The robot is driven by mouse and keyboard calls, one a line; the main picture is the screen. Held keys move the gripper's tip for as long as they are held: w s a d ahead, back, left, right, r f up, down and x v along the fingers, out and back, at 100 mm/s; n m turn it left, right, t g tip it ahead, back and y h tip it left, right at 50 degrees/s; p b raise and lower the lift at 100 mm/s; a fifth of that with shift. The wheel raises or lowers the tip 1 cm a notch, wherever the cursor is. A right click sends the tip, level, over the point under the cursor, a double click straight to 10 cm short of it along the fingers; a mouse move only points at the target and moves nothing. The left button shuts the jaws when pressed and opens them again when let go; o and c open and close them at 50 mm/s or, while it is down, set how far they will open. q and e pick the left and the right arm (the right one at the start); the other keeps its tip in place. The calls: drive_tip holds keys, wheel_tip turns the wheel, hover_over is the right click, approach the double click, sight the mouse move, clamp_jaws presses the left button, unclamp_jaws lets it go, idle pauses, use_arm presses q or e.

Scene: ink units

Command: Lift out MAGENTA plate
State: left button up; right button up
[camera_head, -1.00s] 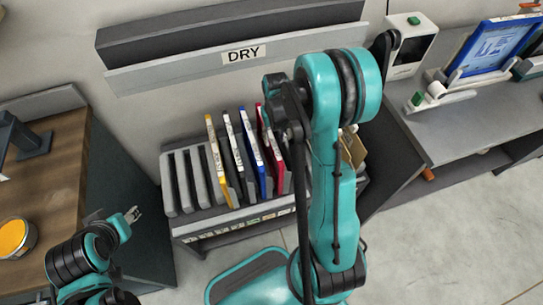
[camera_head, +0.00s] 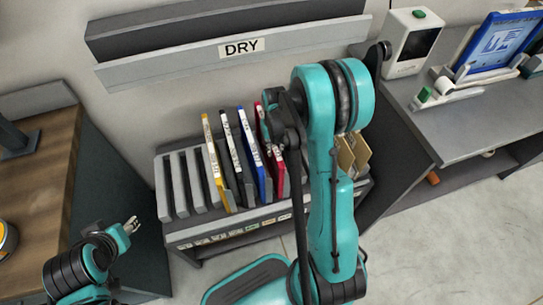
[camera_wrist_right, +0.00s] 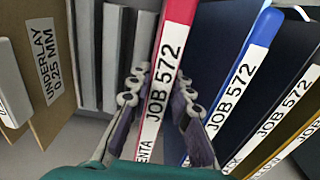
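The magenta plate (camera_head: 269,150) stands upright in a slotted grey rack, at the right end of the row of colored plates in the head view. In the right wrist view the magenta plate (camera_wrist_right: 166,75) shows its edge label "JOB 572" and the letters "ENTA". My right gripper (camera_wrist_right: 161,88) is open, with its fingers on either side of this plate's edge; a gap shows on the left side. In the head view my right gripper (camera_head: 284,135) is at the plate's top, partly hidden by my arm. My left gripper (camera_head: 131,226) is empty at lower left, its tips apart.
The blue (camera_head: 250,150), black (camera_head: 232,150) and yellow (camera_head: 214,160) plates stand beside it in the rack (camera_head: 190,228). Brown underlay sheets (camera_wrist_right: 40,70) stand on the other side. A "DRY" ledge (camera_head: 180,67) is on the wall above. Empty slots are at the rack's left.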

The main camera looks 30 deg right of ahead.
drive_tip(key=shift+r, duration=0.1)
clamp_jaws()
wheel_tip(320, 180, up, 11)
drive_tip(key=p, duration=0.8)
